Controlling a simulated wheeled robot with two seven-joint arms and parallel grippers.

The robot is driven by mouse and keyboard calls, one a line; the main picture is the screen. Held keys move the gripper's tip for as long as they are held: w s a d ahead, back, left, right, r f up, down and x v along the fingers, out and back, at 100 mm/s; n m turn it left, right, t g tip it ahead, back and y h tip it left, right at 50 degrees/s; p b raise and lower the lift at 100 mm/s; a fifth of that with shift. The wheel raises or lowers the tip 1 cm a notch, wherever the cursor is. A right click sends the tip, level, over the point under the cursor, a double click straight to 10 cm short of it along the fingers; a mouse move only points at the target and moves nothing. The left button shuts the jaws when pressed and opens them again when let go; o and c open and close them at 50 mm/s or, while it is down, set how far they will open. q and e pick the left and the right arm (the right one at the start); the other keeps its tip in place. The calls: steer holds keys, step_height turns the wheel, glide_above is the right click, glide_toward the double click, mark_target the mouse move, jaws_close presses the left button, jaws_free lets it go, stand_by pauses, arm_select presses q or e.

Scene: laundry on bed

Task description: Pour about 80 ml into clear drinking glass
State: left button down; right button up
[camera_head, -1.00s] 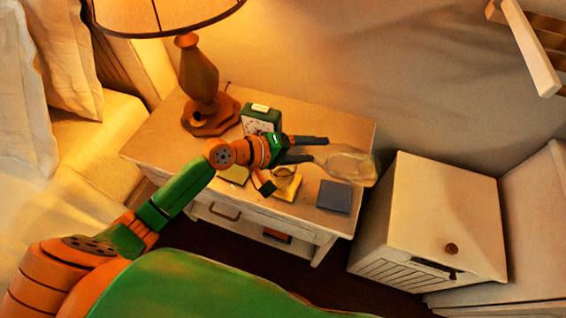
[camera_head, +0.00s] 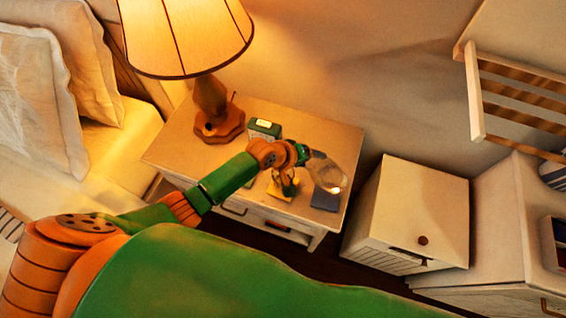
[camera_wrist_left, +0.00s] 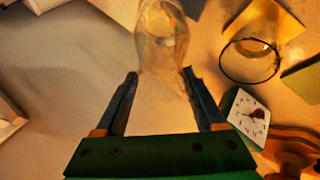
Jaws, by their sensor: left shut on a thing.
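My left gripper (camera_head: 303,154) is shut on a clear, rounded glass vessel (camera_head: 326,170), held tilted above the nightstand. In the left wrist view the vessel (camera_wrist_left: 163,42) shows beyond the two fingers (camera_wrist_left: 160,100); its contents cannot be told clearly. A clear drinking glass with a dark rim (camera_wrist_left: 250,64) stands on the nightstand, to the right of the vessel in the wrist view. In the head view the glass is small and partly hidden by my wrist, near a yellow square (camera_head: 279,191). My right gripper is not in view.
A lit lamp (camera_head: 211,108) and a green clock (camera_head: 264,129) stand on the nightstand (camera_head: 180,145). The clock face (camera_wrist_left: 249,113) is close to my fingers. A dark blue square (camera_head: 326,199) lies near the right edge. A white cabinet (camera_head: 412,205) stands to the right.

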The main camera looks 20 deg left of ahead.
mark_target(325, 163)
arm_select(q)
steer(key=d+y, duration=0.1)
steer(key=d+r+y, duration=0.1)
steer(key=w+d+g+y, duration=0.1)
steer(key=shift+r+m+y, duration=0.25)
steer(key=shift+m+y, duration=0.15)
steer(key=y+b, duration=0.1)
steer(key=b, duration=0.1)
steer(key=d+f+g+y+b, duration=0.1)
steer(key=b, duration=0.1)
steer(key=shift+w+d+f+y, duration=0.15)
steer(key=shift+w+d+y, duration=0.05)
steer(key=shift+w+y, duration=0.1)
steer(key=shift+b, duration=0.55)
steer(key=shift+r+y, duration=0.25)
steer(key=shift+y, duration=0.05)
steer(key=shift+s, duration=0.1)
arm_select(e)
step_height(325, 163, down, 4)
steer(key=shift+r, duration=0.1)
arm_select(q)
steer(key=shift+r, duration=0.1)
stand_by(0.7)
